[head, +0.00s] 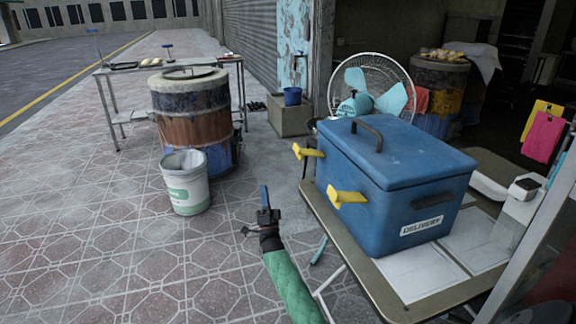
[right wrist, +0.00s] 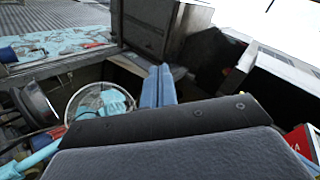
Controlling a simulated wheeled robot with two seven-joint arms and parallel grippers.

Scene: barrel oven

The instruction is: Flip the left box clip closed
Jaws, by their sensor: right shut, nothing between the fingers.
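A blue box (head: 395,180) with a closed lid and a dark handle stands on a table. Two yellow clips stick out from its left-facing side. The farther clip (head: 308,152) is the one more to the left in the picture; the nearer clip (head: 346,197) is lower and to its right. Both jut away from the box. My right gripper (head: 264,189) points up, left of and below both clips, apart from the box. Its blue fingers are together and empty; they also show in the right wrist view (right wrist: 158,85). I cannot make out either clip there. My left gripper is out of view.
The table (head: 385,299) under the box has its edge near my right arm. A white fan (head: 372,88) stands behind the box. A white bin (head: 186,182) and a barrel oven (head: 194,120) stand to the left. Tiled floor between bin and table is clear.

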